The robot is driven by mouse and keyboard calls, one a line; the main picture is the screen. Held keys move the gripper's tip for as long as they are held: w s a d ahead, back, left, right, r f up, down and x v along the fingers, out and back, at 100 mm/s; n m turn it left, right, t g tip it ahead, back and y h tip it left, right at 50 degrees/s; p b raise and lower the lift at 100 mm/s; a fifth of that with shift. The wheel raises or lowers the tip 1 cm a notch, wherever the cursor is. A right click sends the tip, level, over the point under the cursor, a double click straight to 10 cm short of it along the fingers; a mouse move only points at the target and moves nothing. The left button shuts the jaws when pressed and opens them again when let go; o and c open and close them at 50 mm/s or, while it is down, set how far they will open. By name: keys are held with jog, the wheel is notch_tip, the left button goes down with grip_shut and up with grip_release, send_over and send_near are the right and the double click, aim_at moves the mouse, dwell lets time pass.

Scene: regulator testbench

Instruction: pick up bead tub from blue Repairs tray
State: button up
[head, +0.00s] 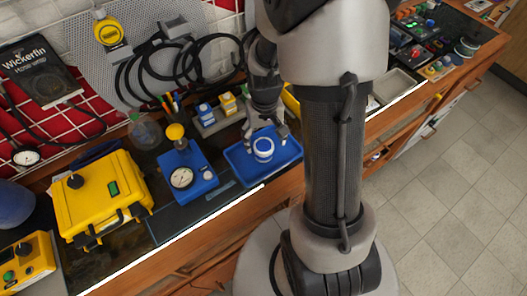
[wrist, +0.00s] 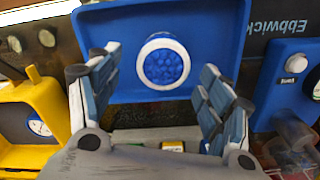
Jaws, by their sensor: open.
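The bead tub (head: 263,149) is a small round white tub with a blue band, standing in the blue tray (head: 285,158). In the wrist view the tub (wrist: 164,62) shows blue beads inside a white rim, and the tray (wrist: 215,22) lies around it. My gripper (head: 266,134) is above the tray, just behind the tub in the head view. In the wrist view my gripper (wrist: 158,75) is open, with one finger on each side and the tub between and ahead of the fingertips. The fingers do not appear to touch the tub.
A blue gauge unit (head: 187,177) stands left of the tray, with a yellow case (head: 98,197) farther left. A holder with small blue and yellow boxes (head: 216,119) is behind the tray. Black cables (head: 140,75) hang on the back panel. The tray floor around the tub is clear.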

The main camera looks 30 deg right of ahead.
aim_at(263, 145)
jog(key=f+b, duration=0.1)
jog(key=f, duration=0.1)
jog(key=f+b, duration=0.1)
jog(key=f, duration=0.2)
jog(key=shift+a+f, duration=0.2)
jog(key=shift+f, duration=0.15)
jog(key=shift+r, duration=0.1)
jog(key=c, duration=1.2)
